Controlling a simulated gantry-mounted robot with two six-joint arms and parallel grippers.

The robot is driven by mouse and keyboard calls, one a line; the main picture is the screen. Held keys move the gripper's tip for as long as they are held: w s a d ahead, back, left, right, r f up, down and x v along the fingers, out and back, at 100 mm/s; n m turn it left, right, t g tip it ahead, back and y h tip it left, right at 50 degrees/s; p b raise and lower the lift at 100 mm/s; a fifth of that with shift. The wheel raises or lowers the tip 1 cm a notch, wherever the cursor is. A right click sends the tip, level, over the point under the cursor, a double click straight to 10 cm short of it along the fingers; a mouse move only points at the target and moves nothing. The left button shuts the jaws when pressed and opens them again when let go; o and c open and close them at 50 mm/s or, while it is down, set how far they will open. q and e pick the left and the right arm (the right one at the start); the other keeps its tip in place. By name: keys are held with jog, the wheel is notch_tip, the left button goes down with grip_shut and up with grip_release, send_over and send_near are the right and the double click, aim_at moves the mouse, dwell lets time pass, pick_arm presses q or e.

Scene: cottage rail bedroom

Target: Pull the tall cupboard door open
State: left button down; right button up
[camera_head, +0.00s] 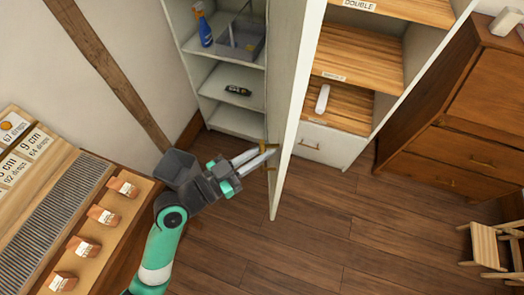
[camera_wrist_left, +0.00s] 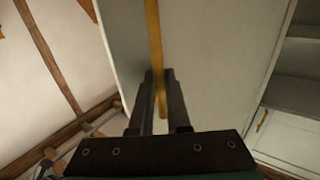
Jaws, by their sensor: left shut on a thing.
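The tall cupboard (camera_head: 240,120) stands at the top centre of the head view, with its shelves showing. Its pale door (camera_head: 294,115) stands open, swung out toward me and seen nearly edge-on. My left gripper (camera_head: 268,155) is at the door's lower part, shut on the brass handle (camera_head: 270,147). In the left wrist view the long brass handle (camera_wrist_left: 153,45) runs up the door face (camera_wrist_left: 210,60), its lower end between the fingers (camera_wrist_left: 159,78). My right gripper is not in view.
The shelves hold a blue spray bottle (camera_head: 204,30), a grey bin (camera_head: 240,38) and a small dark item (camera_head: 238,90). An open shelf unit (camera_head: 392,115) stands right of the door. A wooden dresser (camera_head: 455,150) and chair (camera_head: 487,247) are farther right. The floor (camera_head: 330,235) before the door is clear.

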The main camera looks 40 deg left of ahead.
pick_arm(q)
jog(key=c, duration=0.9)
grip_release()
jog(key=shift+a, duration=0.1)
jog(key=p+v, duration=0.6)
jog(key=v, duration=0.5)
jog(key=shift+s+p, duration=0.3)
jog(key=shift+p, duration=0.05)
jog(key=shift+f, duration=0.1)
